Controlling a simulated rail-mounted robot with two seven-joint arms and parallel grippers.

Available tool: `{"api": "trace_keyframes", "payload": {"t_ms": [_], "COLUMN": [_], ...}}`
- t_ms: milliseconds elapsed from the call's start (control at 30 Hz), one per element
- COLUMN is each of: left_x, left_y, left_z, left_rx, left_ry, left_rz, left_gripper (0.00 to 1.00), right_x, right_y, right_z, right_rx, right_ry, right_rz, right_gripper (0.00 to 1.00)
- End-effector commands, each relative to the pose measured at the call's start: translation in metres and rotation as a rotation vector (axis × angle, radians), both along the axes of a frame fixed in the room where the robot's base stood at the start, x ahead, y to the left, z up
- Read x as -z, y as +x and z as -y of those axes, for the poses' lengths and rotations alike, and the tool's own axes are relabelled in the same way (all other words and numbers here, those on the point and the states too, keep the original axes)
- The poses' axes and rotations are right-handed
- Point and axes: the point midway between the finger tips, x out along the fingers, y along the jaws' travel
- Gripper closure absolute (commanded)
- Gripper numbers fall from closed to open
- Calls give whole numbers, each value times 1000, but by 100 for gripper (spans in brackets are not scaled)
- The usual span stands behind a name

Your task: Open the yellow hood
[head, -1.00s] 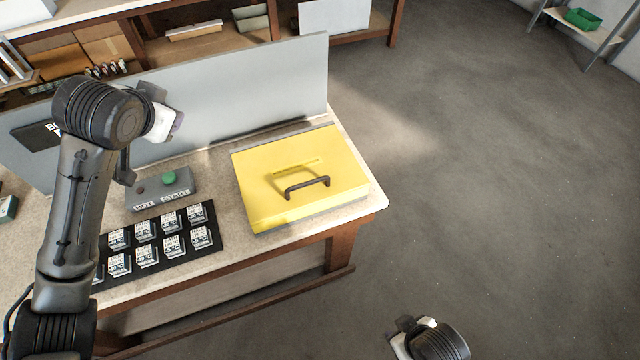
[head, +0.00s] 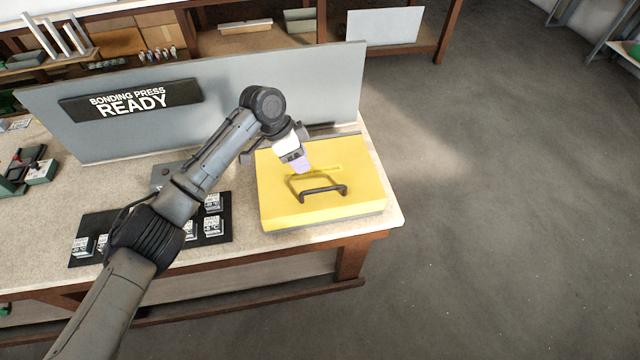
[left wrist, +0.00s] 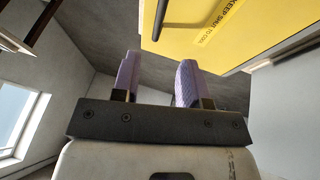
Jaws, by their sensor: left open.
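The yellow hood (head: 340,210) is a shut box-like lid at the right end of the bench, with a dark bar handle (head: 323,191) on its top. My left gripper (head: 299,164) is over the hood's back left part, behind the handle and apart from it. In the left wrist view its two purple-padded fingers (left wrist: 157,80) stand apart with nothing between them. The hood (left wrist: 205,25) and part of its handle (left wrist: 177,18) show at the top of that view. My right gripper is out of view.
A grey panel (head: 230,90) stands behind the hood, with a black sign (head: 131,100) reading "BONDING PRESS READY". A black mat (head: 84,262) with several small labelled parts lies left of the hood, partly hidden by my left arm. The floor to the right is clear.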

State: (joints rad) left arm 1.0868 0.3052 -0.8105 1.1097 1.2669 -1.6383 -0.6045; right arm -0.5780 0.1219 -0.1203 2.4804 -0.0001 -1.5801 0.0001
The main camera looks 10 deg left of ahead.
Motion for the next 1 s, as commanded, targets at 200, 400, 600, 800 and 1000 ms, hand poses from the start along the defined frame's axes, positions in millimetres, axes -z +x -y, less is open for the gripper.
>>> {"api": "trace_keyframes", "payload": {"t_ms": [200,400,600,800,1000], "left_x": [39,69,88,96,98], "left_y": [-2,-4,-4,-5,-5], "left_z": [18,32,41,45,45], "left_rx": [-2,-1,-3,-2,-2], "left_ry": [0,1,0,0,0], "left_rz": [-3,-2,-1,0,0], "left_gripper": [60,60,60,60,60], "right_x": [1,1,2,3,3], "right_y": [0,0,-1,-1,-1], "right_z": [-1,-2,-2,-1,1], "right_rx": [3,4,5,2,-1], "right_ry": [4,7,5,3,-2], "right_rz": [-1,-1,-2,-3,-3], "right_gripper": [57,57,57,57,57]}}
